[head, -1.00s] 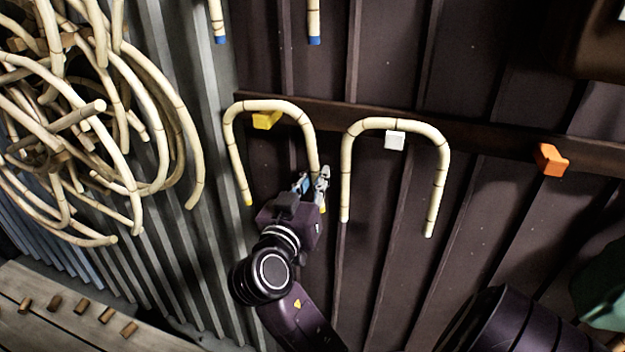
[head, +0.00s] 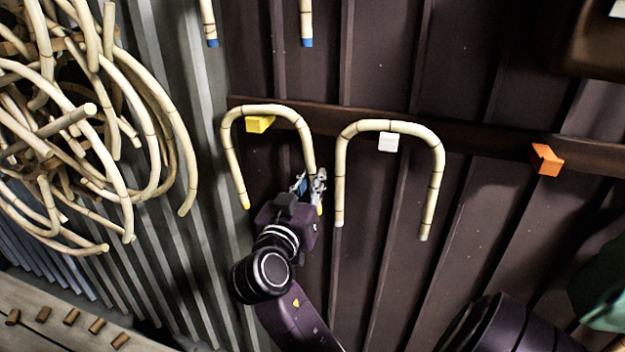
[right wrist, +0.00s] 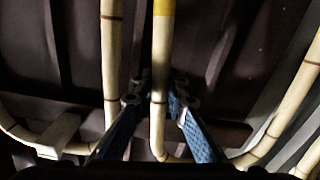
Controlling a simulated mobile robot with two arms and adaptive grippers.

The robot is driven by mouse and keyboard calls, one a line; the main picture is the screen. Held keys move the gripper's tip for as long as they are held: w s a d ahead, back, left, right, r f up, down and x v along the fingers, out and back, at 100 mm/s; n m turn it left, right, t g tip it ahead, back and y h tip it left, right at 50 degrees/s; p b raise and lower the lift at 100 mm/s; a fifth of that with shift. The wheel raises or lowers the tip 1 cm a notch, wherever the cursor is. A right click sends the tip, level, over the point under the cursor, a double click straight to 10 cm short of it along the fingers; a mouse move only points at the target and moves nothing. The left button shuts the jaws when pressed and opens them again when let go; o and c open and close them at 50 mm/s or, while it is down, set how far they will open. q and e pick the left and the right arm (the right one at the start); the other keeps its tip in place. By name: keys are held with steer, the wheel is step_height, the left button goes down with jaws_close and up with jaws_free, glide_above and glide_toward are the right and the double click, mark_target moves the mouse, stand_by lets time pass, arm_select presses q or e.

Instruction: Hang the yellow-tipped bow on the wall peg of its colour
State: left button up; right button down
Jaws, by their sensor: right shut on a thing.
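The yellow-tipped bow (head: 229,152) is a pale cane arch with its open end down. In the head view its top passes just over the yellow wall peg (head: 260,125); I cannot tell whether it rests on it. My right gripper (head: 311,186) is shut on the bow's right leg, just above the yellow tip. In the right wrist view the leg (right wrist: 161,55) runs between the blue fingers (right wrist: 158,105), its yellow band at the top edge. My left gripper is not in view.
A similar bow (head: 438,175) hangs on the white peg (head: 387,142), close to the right of my gripper. An orange peg (head: 545,159) is bare farther right. Blue-tipped cane ends (head: 307,25) show above. A tangle of bent canes (head: 150,120) is at left.

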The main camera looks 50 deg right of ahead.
steer(key=c, duration=1.8)
jaws_free()
steer(key=shift+c, duration=0.2)
steer(key=v, duration=0.7)
steer(key=shift+s+a, duration=0.15)
steer(key=shift+a, duration=0.05)
